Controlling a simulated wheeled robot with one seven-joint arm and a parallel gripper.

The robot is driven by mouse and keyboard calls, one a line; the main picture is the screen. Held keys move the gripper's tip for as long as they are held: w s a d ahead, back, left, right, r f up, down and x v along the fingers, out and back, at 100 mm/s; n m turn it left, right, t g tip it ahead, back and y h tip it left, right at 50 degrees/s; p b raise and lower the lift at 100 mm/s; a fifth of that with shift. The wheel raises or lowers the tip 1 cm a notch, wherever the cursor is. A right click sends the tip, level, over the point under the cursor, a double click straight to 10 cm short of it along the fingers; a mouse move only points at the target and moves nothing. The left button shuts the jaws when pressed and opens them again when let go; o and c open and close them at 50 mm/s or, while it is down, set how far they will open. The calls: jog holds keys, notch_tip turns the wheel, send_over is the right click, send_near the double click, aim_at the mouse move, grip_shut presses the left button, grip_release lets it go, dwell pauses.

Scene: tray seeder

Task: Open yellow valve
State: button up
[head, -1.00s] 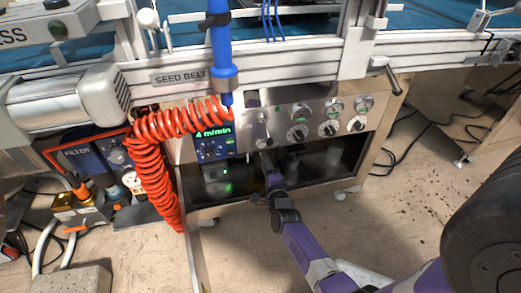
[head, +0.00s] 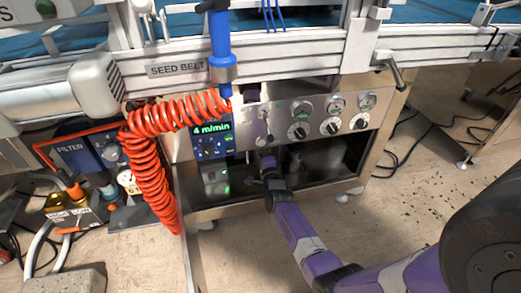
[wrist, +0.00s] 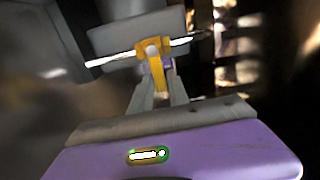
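The yellow valve handle (wrist: 156,72) shows in the wrist view, in front of a grey block, with a thin bright bar crossing behind it. My gripper (wrist: 159,84) has its two fingers on either side of the handle's lower part, with little gap beside it. I cannot tell whether they press on it. In the head view my gripper (head: 265,157) is at the lower part of the steel control panel, left of the dials. I cannot make out the yellow handle there.

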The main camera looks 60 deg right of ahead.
grip_shut()
jog(key=shift+r+n, duration=0.1)
jog(key=shift+n, duration=0.2)
jog(key=w+a+r+n+p, duration=0.3)
jog(key=n+p, duration=0.5)
jog(key=n, duration=0.9)
jog(key=shift+w+r, duration=0.2)
jog(key=shift+r, duration=0.4)
jog(key=shift+n+p, duration=0.3)
jog(key=shift+n, duration=0.1)
jog(key=shift+o, duration=2.4)
grip_release()
